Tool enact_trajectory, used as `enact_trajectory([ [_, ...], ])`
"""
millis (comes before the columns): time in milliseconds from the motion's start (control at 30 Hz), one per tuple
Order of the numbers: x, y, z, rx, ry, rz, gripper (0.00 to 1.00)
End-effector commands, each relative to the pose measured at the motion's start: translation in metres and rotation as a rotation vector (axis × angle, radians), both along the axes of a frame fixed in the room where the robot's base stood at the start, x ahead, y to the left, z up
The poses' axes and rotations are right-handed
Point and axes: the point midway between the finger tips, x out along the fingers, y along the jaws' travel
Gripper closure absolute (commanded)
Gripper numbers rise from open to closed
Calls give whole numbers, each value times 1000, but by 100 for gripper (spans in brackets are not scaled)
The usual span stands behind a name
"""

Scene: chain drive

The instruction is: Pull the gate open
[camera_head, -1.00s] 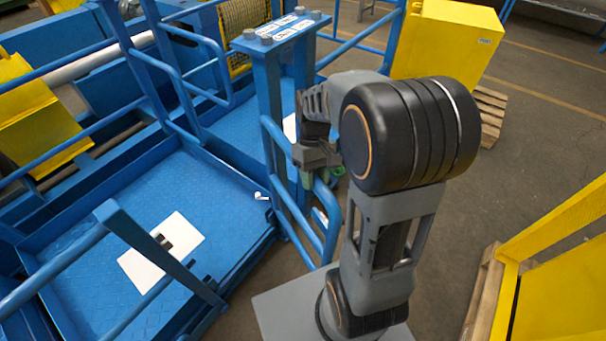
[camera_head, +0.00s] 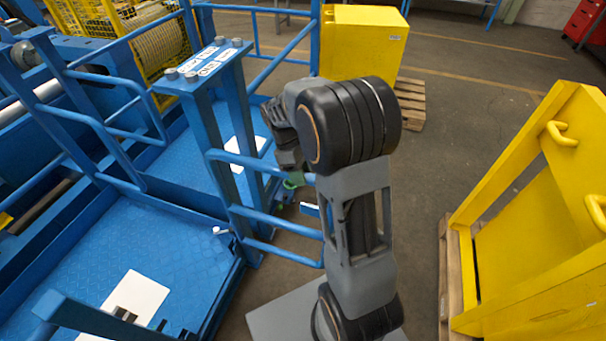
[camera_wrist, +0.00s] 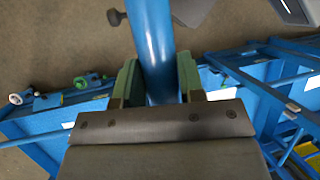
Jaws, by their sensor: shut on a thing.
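The gate (camera_head: 280,222) is a blue tubular frame hinged beside a blue post (camera_head: 203,110) with white labels on its top plate. It stands out to the right of the post, at an angle to the blue platform. My gripper (camera_head: 292,181) is at the gate's upper rail. In the wrist view my gripper (camera_wrist: 158,80) has its green fingers on both sides of a blue tube of the gate (camera_wrist: 151,40), shut on it. My arm hides part of the gate's right end in the head view.
A blue platform floor (camera_head: 150,235) with a white sheet (camera_head: 138,295) lies left. A yellow frame (camera_head: 530,230) on a pallet stands right, and a yellow box (camera_head: 362,45) on a pallet stands behind. Grey floor (camera_head: 430,165) is clear between them.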

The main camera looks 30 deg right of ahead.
Motion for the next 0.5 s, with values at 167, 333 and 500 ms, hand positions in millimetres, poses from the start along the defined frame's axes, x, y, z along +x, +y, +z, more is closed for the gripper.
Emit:
enact_trajectory([
  [167, 1, 1, 0, 5, -6, 2, 100],
  [333, 1, 1, 0, 4, -6, 0, 54],
  [500, 1, -1, 0, 3, -5, -3, 39],
])
